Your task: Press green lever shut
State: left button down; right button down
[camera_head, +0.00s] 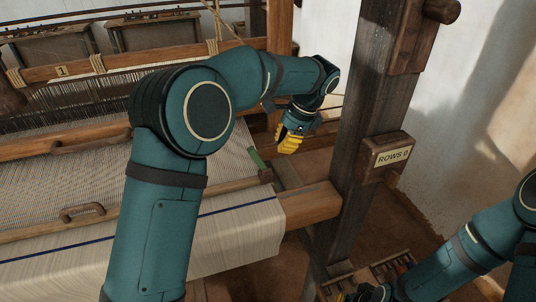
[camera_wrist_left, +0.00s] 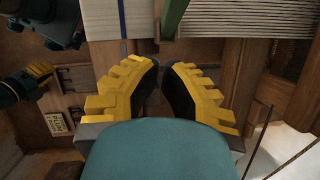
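The green lever (camera_head: 257,159) is a short green bar at the right end of the loom's cloth, by the wooden frame. In the left wrist view the green lever (camera_wrist_left: 173,17) runs off the top edge, ahead of the fingertips. My left gripper (camera_head: 289,139), with yellow fingers, is just right of and above the lever in the head view, apart from it. In the left wrist view my left gripper (camera_wrist_left: 163,66) has a narrow gap between its fingertips, with nothing held. My right gripper (camera_head: 368,293) is low at the bottom edge, partly hidden; its fingers are unclear.
A dark wooden post (camera_head: 366,120) with a "ROWS" counter box (camera_head: 388,156) stands right of my left gripper. The woven cloth (camera_head: 240,232) and a wooden beam (camera_head: 314,204) lie below the lever. The loom's warp threads spread to the left.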

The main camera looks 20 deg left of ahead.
aim_at(261, 163)
pick_arm(q)
jog(key=shift+s+a+f, duration=0.25)
jog(key=shift+a+f, duration=0.25)
jog(key=shift+a, duration=0.15)
jog(key=shift+s+a+f, duration=0.2)
jog(key=shift+a+f, duration=0.3)
jog(key=shift+a, duration=0.15)
jog(key=shift+s+a+f, duration=0.25)
jog(key=shift+a+f, duration=0.25)
jog(key=shift+a, duration=0.15)
pick_arm(e)
jog(key=shift+f, duration=0.25)
